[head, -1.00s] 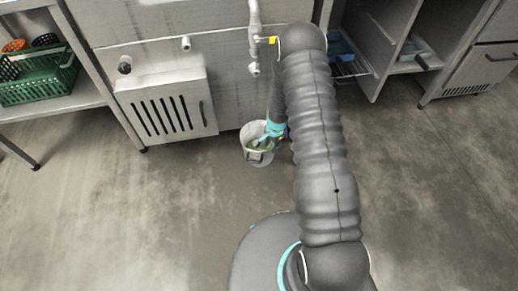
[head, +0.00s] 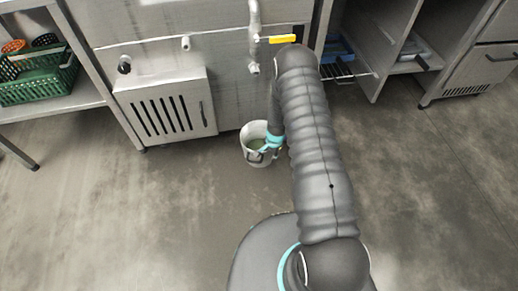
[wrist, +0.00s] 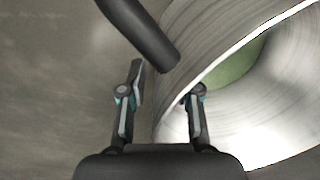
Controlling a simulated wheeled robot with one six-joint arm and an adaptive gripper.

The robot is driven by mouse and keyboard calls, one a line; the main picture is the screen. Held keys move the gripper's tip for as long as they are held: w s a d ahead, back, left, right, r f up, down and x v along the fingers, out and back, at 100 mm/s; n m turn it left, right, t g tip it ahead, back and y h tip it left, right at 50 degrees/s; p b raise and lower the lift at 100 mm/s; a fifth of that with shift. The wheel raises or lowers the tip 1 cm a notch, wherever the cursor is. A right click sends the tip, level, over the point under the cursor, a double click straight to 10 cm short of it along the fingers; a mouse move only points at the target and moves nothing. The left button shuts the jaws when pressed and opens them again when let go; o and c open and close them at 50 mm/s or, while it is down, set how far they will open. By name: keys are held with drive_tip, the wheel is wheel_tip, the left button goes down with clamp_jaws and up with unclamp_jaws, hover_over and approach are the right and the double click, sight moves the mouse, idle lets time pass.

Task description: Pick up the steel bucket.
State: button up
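The steel bucket (head: 248,137) stands on the floor in front of the sink cabinet, with something greenish inside. In the wrist view its curved wall and rim (wrist: 235,48) fill the right side. My gripper (wrist: 162,98) is open at the rim: the left finger is outside the wall and apart from it, the right finger overlaps the rim. I cannot tell whether that finger touches. A dark rounded bar (wrist: 142,30), seemingly the bucket's handle grip, crosses just beyond the fingers. My arm hides part of the bucket's right side in the head view.
A grey vented box (head: 168,105) is left of the bucket. A pipe with a yellow valve lever (head: 283,39) is above it. A shelf with a green basket (head: 40,82) is at far left, open cabinets (head: 400,60) at right. The floor around is clear.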

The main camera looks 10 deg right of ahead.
clamp_jaws()
drive_tip(key=shift+r, duration=0.3)
